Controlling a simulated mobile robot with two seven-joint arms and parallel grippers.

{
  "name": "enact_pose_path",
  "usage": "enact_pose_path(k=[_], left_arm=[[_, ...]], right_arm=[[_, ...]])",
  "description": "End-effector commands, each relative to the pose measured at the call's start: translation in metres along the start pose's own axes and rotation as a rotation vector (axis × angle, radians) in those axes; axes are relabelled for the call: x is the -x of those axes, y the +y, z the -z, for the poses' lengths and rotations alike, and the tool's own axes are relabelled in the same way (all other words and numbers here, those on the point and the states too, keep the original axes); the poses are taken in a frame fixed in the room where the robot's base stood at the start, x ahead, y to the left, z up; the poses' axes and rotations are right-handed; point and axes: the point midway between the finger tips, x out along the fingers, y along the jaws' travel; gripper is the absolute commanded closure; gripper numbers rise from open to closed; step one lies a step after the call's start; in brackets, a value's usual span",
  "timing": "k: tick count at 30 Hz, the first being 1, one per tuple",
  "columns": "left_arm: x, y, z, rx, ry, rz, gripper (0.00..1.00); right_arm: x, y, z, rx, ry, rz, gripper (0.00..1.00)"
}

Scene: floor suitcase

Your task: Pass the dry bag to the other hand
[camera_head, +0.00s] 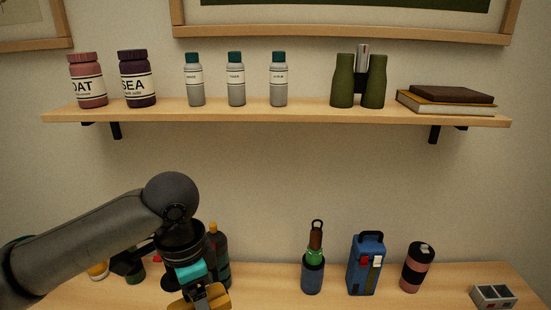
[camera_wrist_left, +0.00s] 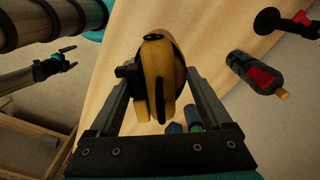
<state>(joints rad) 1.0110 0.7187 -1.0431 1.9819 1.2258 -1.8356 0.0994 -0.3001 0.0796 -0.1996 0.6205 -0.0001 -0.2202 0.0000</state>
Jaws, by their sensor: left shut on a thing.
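The dry bag (camera_wrist_left: 157,55) is yellow with dark trim and sits between the fingers of my left gripper (camera_wrist_left: 156,80) in the left wrist view. My left gripper is shut on it. In the head view the left gripper (camera_head: 203,290) points down at the lower left, and part of the yellow bag (camera_head: 215,302) shows at the bottom edge. My right gripper (camera_wrist_left: 74,57) shows small at the left of the left wrist view, apart from the bag, with its fingers spread and nothing between them. It is outside the head view.
A wooden surface (camera_head: 455,278) holds a dark bottle (camera_head: 221,257) beside my left gripper, a green bottle in a blue sleeve (camera_head: 312,274), a blue carton-like pack (camera_head: 361,270), a pink and black tumbler (camera_head: 416,267) and a grey box (camera_head: 493,296). A wall shelf (camera_head: 290,116) holds jars, bottles, binoculars and books.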

Motion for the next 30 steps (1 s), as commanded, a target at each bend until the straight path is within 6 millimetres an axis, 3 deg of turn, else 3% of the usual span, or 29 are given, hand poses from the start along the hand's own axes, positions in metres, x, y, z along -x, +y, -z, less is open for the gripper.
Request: enact_pose_path(k=[1,15,22,30], left_arm=[[-0.009,0.000,-0.003,0.068,0.002,0.005,1.00],[-0.046,0.013,-0.029,0.724,-0.005,0.001,1.00],[-0.056,0.019,-0.038,0.938,-0.012,0.000,1.00],[-0.057,0.021,-0.041,1.006,-0.015,0.000,1.00]], right_arm=[[-0.014,0.000,-0.001,0.000,0.000,0.000,0.00],[-0.077,-0.001,-0.007,0.000,0.000,-0.001,0.00],[-0.094,-0.001,-0.009,0.000,0.000,-0.001,0.00],[-0.097,-0.001,-0.009,0.001,0.000,-0.001,0.00]])
